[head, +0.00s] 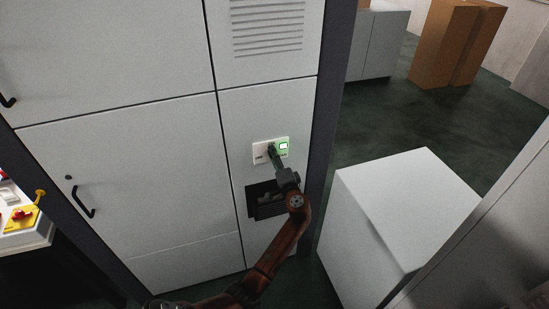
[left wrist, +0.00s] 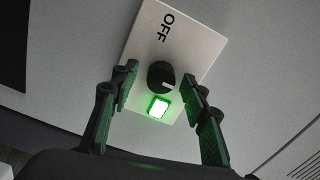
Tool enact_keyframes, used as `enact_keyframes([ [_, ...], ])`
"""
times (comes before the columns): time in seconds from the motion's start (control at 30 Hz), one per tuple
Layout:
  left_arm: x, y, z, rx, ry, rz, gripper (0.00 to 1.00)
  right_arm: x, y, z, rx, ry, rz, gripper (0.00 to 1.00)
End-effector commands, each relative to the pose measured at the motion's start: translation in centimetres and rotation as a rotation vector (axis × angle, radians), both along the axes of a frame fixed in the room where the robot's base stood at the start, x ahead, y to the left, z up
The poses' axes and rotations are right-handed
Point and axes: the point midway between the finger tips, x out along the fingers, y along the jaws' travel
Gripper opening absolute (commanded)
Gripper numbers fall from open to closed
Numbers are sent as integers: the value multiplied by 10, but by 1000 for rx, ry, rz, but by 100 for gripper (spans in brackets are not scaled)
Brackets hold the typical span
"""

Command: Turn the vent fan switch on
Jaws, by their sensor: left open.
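The vent fan switch is a white plate (head: 259,158) on the pale cabinet front, with a lit green indicator (head: 284,146) at its right end. In the left wrist view the plate (left wrist: 195,42) carries the word OFF, a round black knob (left wrist: 160,74) and the glowing green indicator (left wrist: 158,108). A light mark shows on the knob's lower edge, on the indicator side. My left gripper (head: 273,151) is at the plate and hides the knob in the head view. Its open fingers (left wrist: 160,88) stand on either side of the knob, with visible gaps. My right gripper is not in view.
A dark recess (head: 265,201) lies below the switch, behind my left arm. A louvred vent (head: 267,25) is above. A white box (head: 400,215) stands at right. A counter with a yellow and red control (head: 22,217) is at far left.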

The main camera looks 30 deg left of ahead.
Motion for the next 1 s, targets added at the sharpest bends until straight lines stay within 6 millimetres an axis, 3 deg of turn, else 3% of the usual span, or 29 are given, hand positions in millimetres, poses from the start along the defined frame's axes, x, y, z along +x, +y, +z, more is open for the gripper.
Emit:
enact_keyframes([
  [0.27, -6, -7, 0, -2, -1, 0, 42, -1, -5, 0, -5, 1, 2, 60],
  [0.7, -61, -72, -1, -4, 0, -1, 42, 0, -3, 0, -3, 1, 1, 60],
  [1.0, -78, -91, 0, -1, -1, 1, 42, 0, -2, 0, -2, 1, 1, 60],
])
